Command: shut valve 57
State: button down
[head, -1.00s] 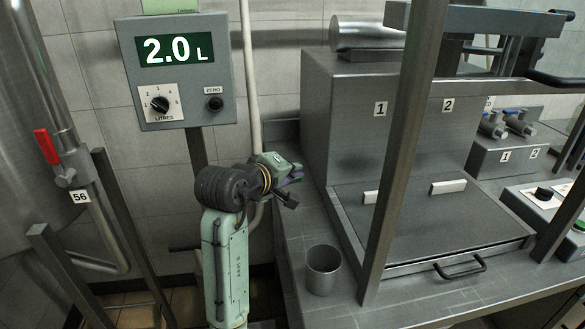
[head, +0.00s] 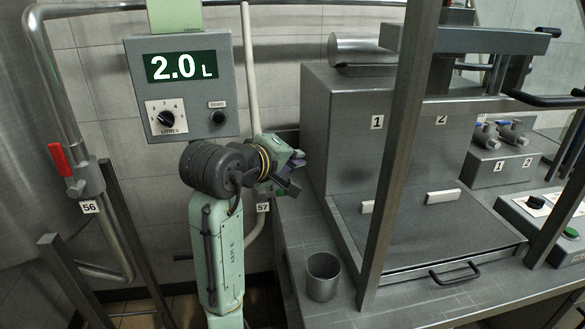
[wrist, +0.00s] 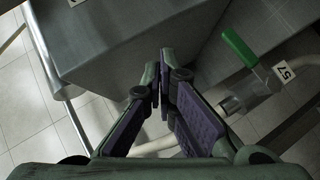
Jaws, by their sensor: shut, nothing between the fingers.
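The valve 57 shows in the wrist view, right of my gripper, with a green lever handle (wrist: 239,47), a metal body (wrist: 248,93) and a tag 57 (wrist: 284,71). The handle slants up and left from the body, at an angle to the pipe. My gripper (wrist: 161,84) has its purple-padded fingers together and empty, apart from the valve. In the head view, my gripper (head: 297,171) is beside the white pipe, left of the grey bench unit.
A grey box (head: 345,128) on the bench stands right of my gripper, with a metal cup (head: 322,277) at the bench's front left. The display panel (head: 181,90) reads 2.0 L. The red-handled valve 56 (head: 82,174) is at the left.

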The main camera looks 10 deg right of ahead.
jog(key=shift+s+a+r, duration=0.1)
jog(key=shift+s+r, duration=0.7)
jog(key=shift+a, duration=0.1)
